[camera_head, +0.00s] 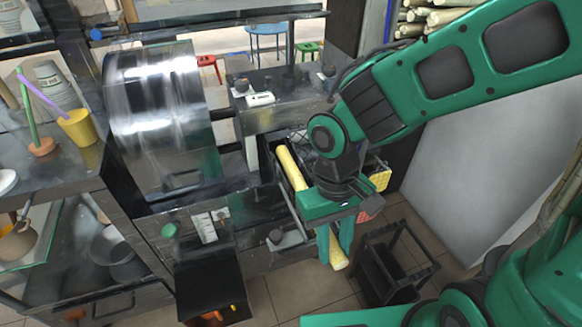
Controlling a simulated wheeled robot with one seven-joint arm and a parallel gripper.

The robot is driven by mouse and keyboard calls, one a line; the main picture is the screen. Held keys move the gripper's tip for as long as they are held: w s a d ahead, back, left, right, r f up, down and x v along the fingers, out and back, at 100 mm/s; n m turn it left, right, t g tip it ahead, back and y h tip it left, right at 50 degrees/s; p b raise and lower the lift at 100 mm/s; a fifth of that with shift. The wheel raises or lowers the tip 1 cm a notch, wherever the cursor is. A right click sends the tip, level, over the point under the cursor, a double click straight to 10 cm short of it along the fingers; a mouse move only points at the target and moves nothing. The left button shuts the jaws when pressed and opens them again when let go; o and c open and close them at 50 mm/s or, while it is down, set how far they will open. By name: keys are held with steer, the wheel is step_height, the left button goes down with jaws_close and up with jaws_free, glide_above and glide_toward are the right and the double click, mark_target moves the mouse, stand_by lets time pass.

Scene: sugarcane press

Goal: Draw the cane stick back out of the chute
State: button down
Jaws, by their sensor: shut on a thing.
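The pale yellow cane stick (290,168) slants from upper left to lower right in the head view. My green gripper (335,248) is shut on it. The gripper body hides the stick's middle, and the stick's lower end shows below the fingers. The upper end lies in front of a dark metal frame beside the press. The press (155,110) has a large shiny metal drum at the left. I cannot clearly make out the chute, nor tell whether any of the stick is inside it.
A black stool-like stand (385,270) is on the tiled floor right of the gripper. A crate with yellow and red sides (378,177) is behind it. A shelf with a yellow cup (77,127) is at left. A grey panel (480,150) stands at right.

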steer(key=shift+s+d, duration=0.1)
steer(key=shift+s, duration=0.35)
steer(key=c, duration=1.3)
jaws_free()
steer(key=shift+c, duration=0.2)
steer(key=shift+w+r, duration=0.1)
